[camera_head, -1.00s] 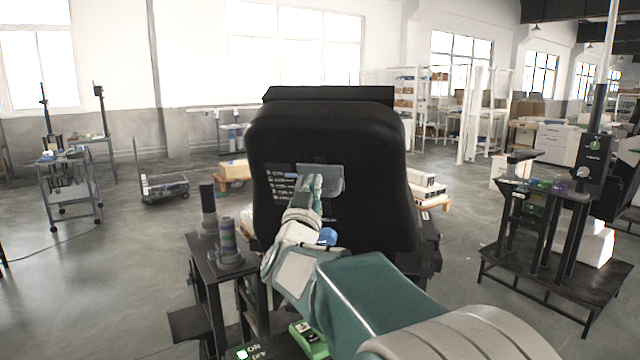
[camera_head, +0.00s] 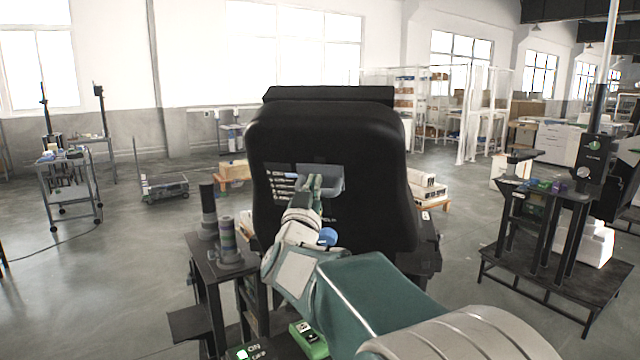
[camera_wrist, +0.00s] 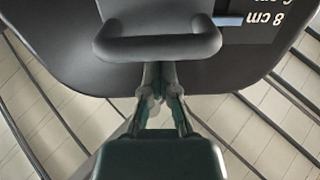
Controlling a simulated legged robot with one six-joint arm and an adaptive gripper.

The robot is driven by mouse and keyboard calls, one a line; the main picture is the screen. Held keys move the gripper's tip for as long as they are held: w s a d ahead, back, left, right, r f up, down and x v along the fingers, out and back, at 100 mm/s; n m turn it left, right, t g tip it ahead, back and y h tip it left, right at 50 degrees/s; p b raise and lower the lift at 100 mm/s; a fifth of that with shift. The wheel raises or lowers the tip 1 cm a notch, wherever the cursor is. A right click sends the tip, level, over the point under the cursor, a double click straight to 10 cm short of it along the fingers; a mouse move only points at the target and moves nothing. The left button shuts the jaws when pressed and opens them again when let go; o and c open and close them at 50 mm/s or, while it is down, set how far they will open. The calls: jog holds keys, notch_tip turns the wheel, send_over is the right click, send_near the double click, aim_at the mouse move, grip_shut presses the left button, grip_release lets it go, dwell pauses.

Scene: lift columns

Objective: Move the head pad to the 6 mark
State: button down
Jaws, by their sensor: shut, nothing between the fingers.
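The black head pad (camera_head: 328,94) sits on top of the tall black backrest (camera_head: 375,150). A grey handle (camera_head: 333,184) is on the backrest's face; it also shows in the wrist view (camera_wrist: 158,46). Beside it is a printed scale (camera_head: 283,185), too small to read in the head view.
A dark stand with ringed cylinders (camera_head: 230,245) is left of the backrest. A green box (camera_head: 308,338) and a lit ON/OFF switch (camera_head: 243,353) are below. A black workstand (camera_head: 545,220) stands right, a trolley (camera_head: 70,185) far left. Open floor lies between.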

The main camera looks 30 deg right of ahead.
jog(key=shift+w+d+f, duration=0.15)
jog(key=shift+f, duration=0.35)
jog(key=shift+w+d+f, duration=0.2)
jog(key=shift+f, duration=0.25)
jog(key=shift+w+d+f, duration=0.15)
jog(key=shift+f, duration=0.35)
dwell(0.9)
jog(key=shift+r, duration=0.15)
jog(key=shift+s+a+r, duration=0.25)
jog(key=shift+r, duration=0.4)
jog(key=v, duration=0.9)
dwell(0.9)
dwell(0.7)
